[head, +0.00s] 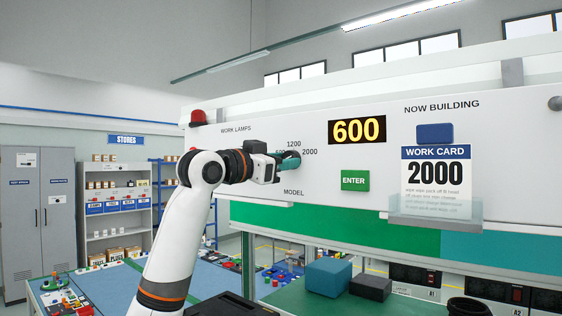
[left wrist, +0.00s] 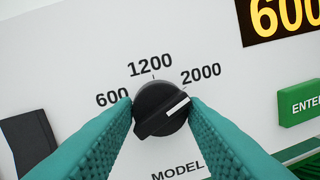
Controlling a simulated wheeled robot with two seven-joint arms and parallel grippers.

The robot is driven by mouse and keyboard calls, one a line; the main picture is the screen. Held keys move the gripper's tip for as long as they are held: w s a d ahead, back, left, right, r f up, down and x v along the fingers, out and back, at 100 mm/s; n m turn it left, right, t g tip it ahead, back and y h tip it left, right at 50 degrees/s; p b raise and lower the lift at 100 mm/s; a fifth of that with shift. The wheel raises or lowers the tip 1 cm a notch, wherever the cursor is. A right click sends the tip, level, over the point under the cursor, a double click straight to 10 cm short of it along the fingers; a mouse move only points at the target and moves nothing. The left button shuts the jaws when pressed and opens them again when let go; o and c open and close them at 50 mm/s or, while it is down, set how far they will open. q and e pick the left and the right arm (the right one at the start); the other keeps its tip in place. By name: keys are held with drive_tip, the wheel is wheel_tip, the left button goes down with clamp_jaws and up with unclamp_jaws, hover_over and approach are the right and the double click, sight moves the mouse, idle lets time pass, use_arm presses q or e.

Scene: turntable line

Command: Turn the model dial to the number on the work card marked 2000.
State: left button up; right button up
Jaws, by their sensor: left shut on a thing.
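The model dial (left wrist: 158,110) is a round black knob on the white panel, with 600, 1200 and 2000 printed around it. Its white pointer line slants up to the right, on the 2000 side, aiming a little below that label. My left gripper (head: 291,161) is at the dial in the head view and hides most of it. In the left wrist view its teal fingers (left wrist: 165,122) are shut on the knob, one on each side. The work card (head: 436,172) reads 2000. The yellow display (head: 357,130) reads 600. My right gripper is out of view.
A green ENTER button (head: 355,181) is right of the dial. A red lamp (head: 197,117) is at the panel's left top. A teal block (head: 328,276) and a dark block (head: 370,287) rest on the green surface below. A clear holder (head: 436,208) carries the card.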

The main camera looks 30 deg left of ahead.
use_arm(q)
drive_tip(key=o, duration=1)
drive_tip(key=shift+c, duration=0.2)
drive_tip(key=b+v, duration=0.5)
drive_tip(key=v, duration=0.7)
drive_tip(key=shift+b, duration=0.35)
drive_tip(key=shift+f, duration=0.1)
